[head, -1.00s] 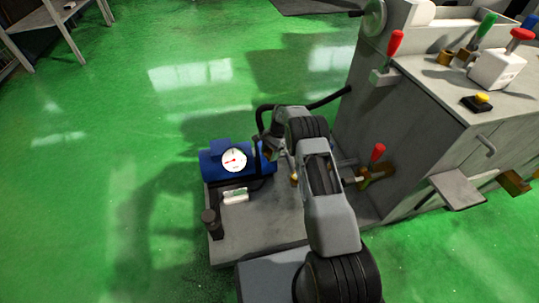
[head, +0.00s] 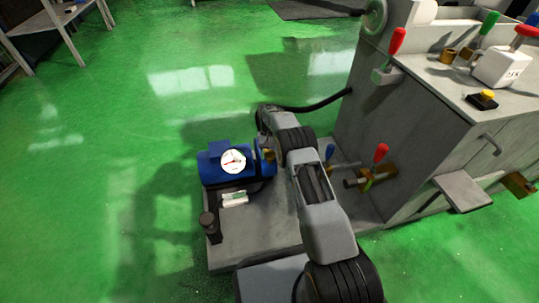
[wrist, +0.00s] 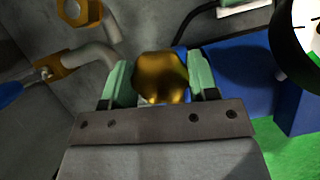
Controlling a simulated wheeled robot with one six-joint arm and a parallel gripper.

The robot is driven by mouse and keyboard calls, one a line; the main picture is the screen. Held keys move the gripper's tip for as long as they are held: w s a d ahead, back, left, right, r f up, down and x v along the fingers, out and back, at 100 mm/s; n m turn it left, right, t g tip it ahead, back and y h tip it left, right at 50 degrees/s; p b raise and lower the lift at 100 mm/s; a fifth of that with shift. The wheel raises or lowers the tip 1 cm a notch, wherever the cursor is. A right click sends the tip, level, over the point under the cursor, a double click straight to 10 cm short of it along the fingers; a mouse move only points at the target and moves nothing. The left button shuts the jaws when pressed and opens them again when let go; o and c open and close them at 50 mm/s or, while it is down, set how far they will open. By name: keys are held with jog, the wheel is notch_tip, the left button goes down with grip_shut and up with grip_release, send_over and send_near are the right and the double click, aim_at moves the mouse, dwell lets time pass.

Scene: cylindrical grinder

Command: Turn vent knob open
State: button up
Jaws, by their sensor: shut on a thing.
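The vent knob (wrist: 162,78), a brass faceted knob, sits between the two pale green fingers of my gripper (wrist: 160,80) in the wrist view. The gripper is shut on it, one finger on each side. What lies under the knob is mostly hidden by the gripper body. In the head view, my arm reaches down beside the blue tank (head: 226,165) with its round white gauge (head: 233,161), and the gripper's fingers are not clear there.
A blue handle (head: 330,153) and a red lever (head: 381,153) stand right of my arm. The grey grinder body (head: 400,130) rises at right, with a black hose (head: 315,104) running to it. A dark post (head: 210,226) stands at the base plate's front left.

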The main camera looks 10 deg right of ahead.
jog(key=shift+n, duration=0.7)
jog(key=shift+h, duration=0.3)
jog(key=o, duration=0.9)
jog(key=shift+o, duration=0.2)
